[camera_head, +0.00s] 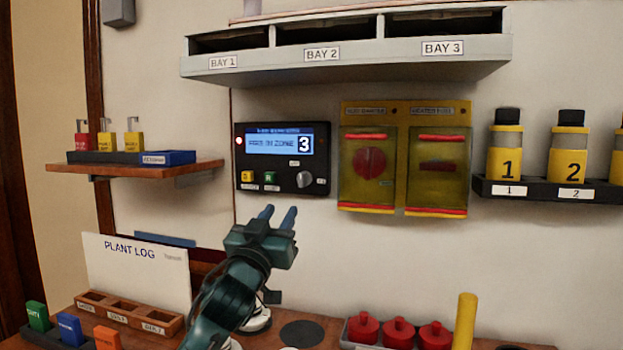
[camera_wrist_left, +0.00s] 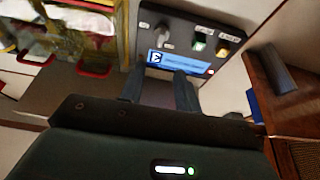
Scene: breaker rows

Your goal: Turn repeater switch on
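A dark panel (camera_head: 282,135) on the wall has a blue screen with a fire-in-zone text and a 3. Below the screen are a yellow button (camera_head: 247,176), a green button (camera_head: 270,177) and a grey rotary knob (camera_head: 304,180). The small labels are too blurred to tell which control is the repeater switch. The wrist view shows the knob (camera_wrist_left: 161,29) upside down, beyond the fingers. My left gripper (camera_head: 278,214) is below the panel, with its two blue fingers apart, empty and touching nothing. My right gripper is out of view.
Yellow covered boxes (camera_head: 405,118) hang right of the panel. A grey bay shelf (camera_head: 350,67) is above, and a wooden shelf (camera_head: 130,170) is at left. Red items (camera_head: 398,332) and a yellow cylinder (camera_head: 465,320) stand on the table. The wall just around the panel is clear.

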